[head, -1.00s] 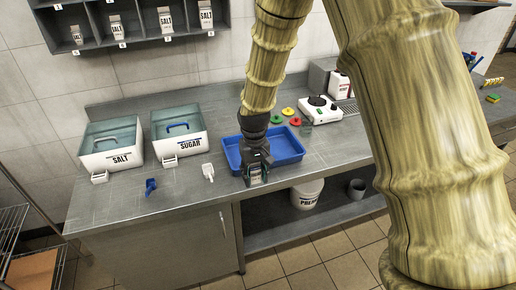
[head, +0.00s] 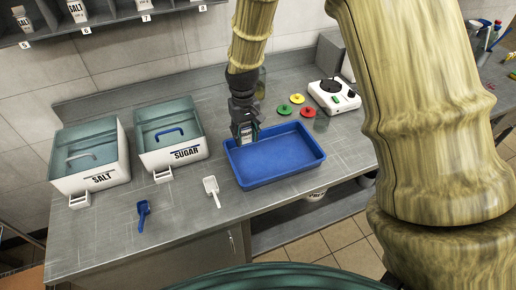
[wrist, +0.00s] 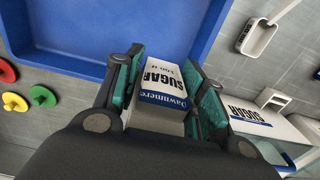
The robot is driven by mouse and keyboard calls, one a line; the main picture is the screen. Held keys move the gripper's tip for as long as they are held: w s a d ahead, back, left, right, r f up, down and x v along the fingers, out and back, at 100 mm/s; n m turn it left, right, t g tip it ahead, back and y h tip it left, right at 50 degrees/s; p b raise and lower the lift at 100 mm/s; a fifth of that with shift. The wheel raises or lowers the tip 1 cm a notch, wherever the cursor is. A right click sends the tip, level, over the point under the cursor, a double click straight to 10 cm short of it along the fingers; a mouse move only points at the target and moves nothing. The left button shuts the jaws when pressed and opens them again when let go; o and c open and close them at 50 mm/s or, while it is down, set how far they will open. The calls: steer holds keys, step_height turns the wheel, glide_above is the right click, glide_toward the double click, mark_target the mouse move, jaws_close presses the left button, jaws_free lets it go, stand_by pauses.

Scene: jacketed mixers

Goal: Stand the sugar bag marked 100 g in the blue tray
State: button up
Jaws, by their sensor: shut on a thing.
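The sugar bag (wrist: 165,84) is a small white and blue pack with "SUGAR" and a weight line that seems to read 100 g. It sits between the teal-lined fingers of my gripper (wrist: 168,80), which is shut on it. In the head view my gripper (head: 246,133) points down at the left back part of the blue tray (head: 255,181), with the bag mostly hidden by the fingers. Whether the bag touches the tray floor cannot be told. The tray also shows in the wrist view (wrist: 90,28), its visible floor empty.
The sugar bin (head: 185,153) and salt bin (head: 100,178) stand left of the tray. A white scoop (head: 211,188) and a blue scoop (head: 142,213) lie in front. Coloured discs (head: 284,109) and a white hot plate (head: 333,97) are behind and to the right.

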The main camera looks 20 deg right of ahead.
steer(key=p, duration=0.1)
glide_above(246, 159)
steer(key=f, duration=0.5)
steer(key=shift+w, duration=0.25)
steer(key=shift+s+d, duration=0.1)
steer(key=shift+s, duration=0.2)
steer(key=shift+f, duration=0.25)
steer(key=shift+f+p, duration=0.75)
steer(key=shift+f, duration=1.05)
steer(key=shift+f, duration=0.15)
steer(key=o, duration=1.2)
steer(key=shift+c, duration=0.2)
steer(key=shift+r+b, duration=1.85)
steer(key=shift+r, duration=4.3)
